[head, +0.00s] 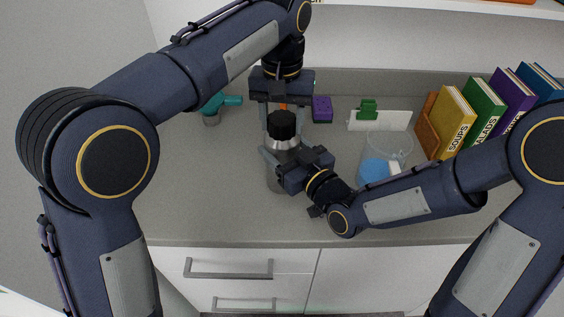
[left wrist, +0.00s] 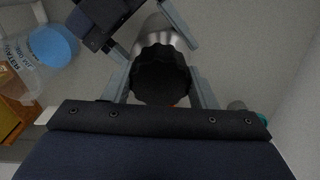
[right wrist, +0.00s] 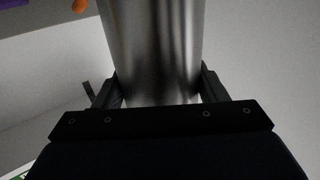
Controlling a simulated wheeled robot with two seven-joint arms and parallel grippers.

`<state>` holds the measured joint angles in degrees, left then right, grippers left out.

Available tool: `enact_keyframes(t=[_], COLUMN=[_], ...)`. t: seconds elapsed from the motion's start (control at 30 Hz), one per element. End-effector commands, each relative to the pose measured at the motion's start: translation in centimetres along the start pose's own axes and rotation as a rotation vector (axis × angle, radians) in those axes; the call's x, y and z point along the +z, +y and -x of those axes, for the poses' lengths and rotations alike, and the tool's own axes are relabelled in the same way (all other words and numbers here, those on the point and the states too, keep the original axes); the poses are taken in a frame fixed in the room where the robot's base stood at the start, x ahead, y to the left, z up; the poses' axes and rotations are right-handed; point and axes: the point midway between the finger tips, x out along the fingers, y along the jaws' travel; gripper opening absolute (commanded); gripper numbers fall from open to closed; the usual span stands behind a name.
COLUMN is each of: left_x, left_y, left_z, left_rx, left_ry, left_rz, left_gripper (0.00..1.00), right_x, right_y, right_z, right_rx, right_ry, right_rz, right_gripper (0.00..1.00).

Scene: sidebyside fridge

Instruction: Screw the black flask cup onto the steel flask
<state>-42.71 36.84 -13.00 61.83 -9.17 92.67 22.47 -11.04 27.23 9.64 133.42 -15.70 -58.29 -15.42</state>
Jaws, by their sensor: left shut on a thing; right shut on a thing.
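The steel flask (head: 277,183) stands upright on the counter near its front. The black flask cup (head: 282,124) sits on top of the flask's neck, in line with it; whether it is threaded on cannot be told. My left gripper (head: 281,112) comes down from above and is shut on the cup, whose ribbed top (left wrist: 161,76) shows between the fingers in the left wrist view. My right gripper (head: 282,160) comes from the right and is shut around the flask body, which also fills the right wrist view (right wrist: 152,50).
A clear jug (head: 385,150) with blue contents stands right of the flask. Behind are a purple sponge (head: 322,108), a green clip on a white card (head: 368,110) and a teal-handled item (head: 222,102). Books (head: 455,118) stand at the right. Drawers (head: 230,268) are below the counter edge.

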Motion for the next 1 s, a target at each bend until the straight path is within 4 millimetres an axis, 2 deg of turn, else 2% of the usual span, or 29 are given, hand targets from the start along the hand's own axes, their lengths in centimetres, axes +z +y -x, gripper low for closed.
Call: enact_keyframes(t=[0.3,0.5,0.53,0.67,0.7,0.87,1.0], left_x=[-0.08,-0.05,-0.04,-0.03,-0.03,-0.02,-0.01], left_y=[-0.07,-0.06,-0.05,-0.02,-0.02,-0.01,0.00], left_z=[-0.11,-0.14,-0.14,-0.12,-0.12,-0.12,-0.12], left_rx=[0.001,-0.001,-0.001,-0.002,-0.002,-0.001,-0.001], left_ry=[0.001,-0.001,-0.001,-0.001,-0.002,-0.002,-0.002], left_rz=[-0.903,-1.353,-1.396,-1.379,-1.379,-1.377,-1.377], left_gripper=[0.24,0.24,0.24,0.24,0.54,0.75,0.77], right_x=[0.01,0.01,0.01,0.01,0.01,0.01,0.01], right_y=[-0.08,-0.08,-0.08,-0.09,-0.09,-0.08,-0.07], right_z=[0.01,0.01,0.01,0.01,0.01,0.01,0.01], right_rx=[-0.002,-0.002,-0.002,-0.002,-0.002,-0.002,-0.002], right_ry=[0.000,0.000,0.000,0.000,0.000,0.000,0.000], right_rz=[0.001,0.001,0.001,0.001,0.000,0.000,0.000], right_gripper=[0.02,0.02,0.02,0.02,0.02,0.02,0.02])
